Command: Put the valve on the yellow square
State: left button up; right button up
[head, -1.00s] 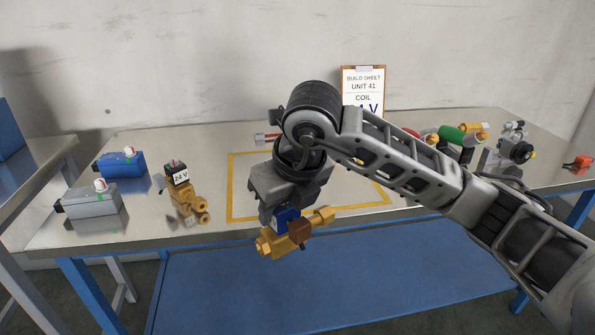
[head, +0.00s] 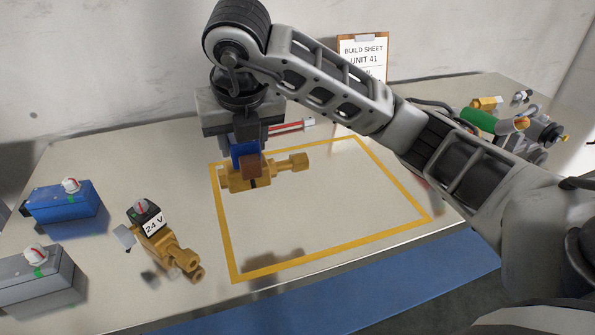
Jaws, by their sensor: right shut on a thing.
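My right gripper (head: 243,145) is shut on a brass valve (head: 266,176) with a blue coil and a brown cap. It holds the valve above the left part of the yellow square (head: 320,262), a yellow outline on the metal table. A shadow lies on the table near the square's front edge, below the valve. A second brass valve (head: 168,245), with a black coil marked 24 V, lies on the table left of the square. My left gripper is not in view.
A blue box (head: 62,203) and a grey box (head: 38,277) with knobs stand at the left. A build sheet (head: 362,58) for Unit 41 stands at the back. Several fittings, one with a green part (head: 478,118), lie at the right. The square's middle is clear.

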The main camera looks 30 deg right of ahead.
jog(key=d+f, duration=0.3)
jog(key=d, duration=0.1)
jog(key=d+f+p, duration=0.1)
jog(key=d+f, duration=0.6)
jog(key=f, duration=0.1)
jog(key=shift+w+d+f+p, duration=0.2)
jog(key=shift+w+d+p, duration=0.15)
jog(key=shift+d, duration=0.05)
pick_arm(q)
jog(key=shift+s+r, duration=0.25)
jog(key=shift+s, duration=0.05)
pick_arm(e)
jog(key=shift+f, duration=0.2)
jog(key=o, duration=1)
jog(key=shift+f, duration=0.2)
jog(key=o, duration=0.4)
jog(key=shift+c, duration=0.2)
jog(key=shift+r, duration=0.1)
